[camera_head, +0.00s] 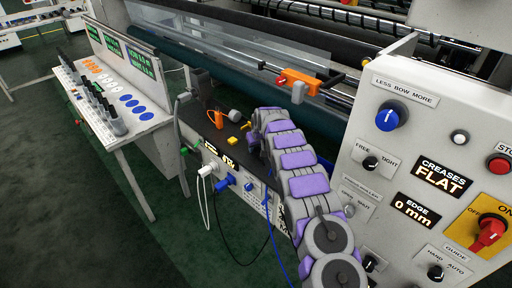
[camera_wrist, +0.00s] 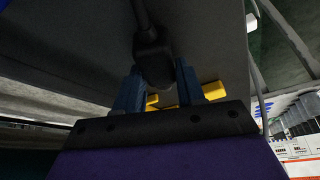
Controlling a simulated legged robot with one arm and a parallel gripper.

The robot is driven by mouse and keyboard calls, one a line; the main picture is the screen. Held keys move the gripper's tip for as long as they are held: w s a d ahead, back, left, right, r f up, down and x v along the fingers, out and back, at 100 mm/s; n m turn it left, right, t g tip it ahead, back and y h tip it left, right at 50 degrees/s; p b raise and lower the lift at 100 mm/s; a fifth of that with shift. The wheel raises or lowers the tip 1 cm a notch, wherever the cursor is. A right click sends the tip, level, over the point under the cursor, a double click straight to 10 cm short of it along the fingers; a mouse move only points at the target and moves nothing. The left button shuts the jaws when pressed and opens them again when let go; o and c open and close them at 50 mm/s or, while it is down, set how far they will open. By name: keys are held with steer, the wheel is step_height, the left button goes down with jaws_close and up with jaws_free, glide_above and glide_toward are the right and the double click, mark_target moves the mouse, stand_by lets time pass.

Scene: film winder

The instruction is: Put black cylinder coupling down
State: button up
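The black cylinder coupling (camera_wrist: 155,62) sits between the two dark blue fingers of my gripper (camera_wrist: 160,88) in the wrist view. The fingers flank it closely on both sides, and a dark cable or stem runs from it toward the top of the picture. My gripper appears shut on it. Yellow parts (camera_wrist: 212,90) show just beyond the fingers. In the head view my purple and grey arm reaches over the dark top of a low cabinet, and its own links hide the gripper and coupling.
The cabinet top (camera_head: 205,133) bears an orange part (camera_head: 216,119), a grey cylinder (camera_head: 236,115) and a yellow block (camera_head: 233,140). White (camera_head: 206,170) and blue (camera_head: 225,182) plugs with cables hang at its front. A control panel (camera_head: 410,150) stands right, a console table (camera_head: 145,124) left.

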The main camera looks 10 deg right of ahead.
steer(key=o, duration=0.4)
steer(key=shift+d, duration=0.15)
steer(key=a+p+v, duration=0.1)
steer(key=p+v, duration=0.1)
steer(key=v, duration=1)
steer(key=shift+d, duration=0.4)
steer(key=shift+r, duration=0.15)
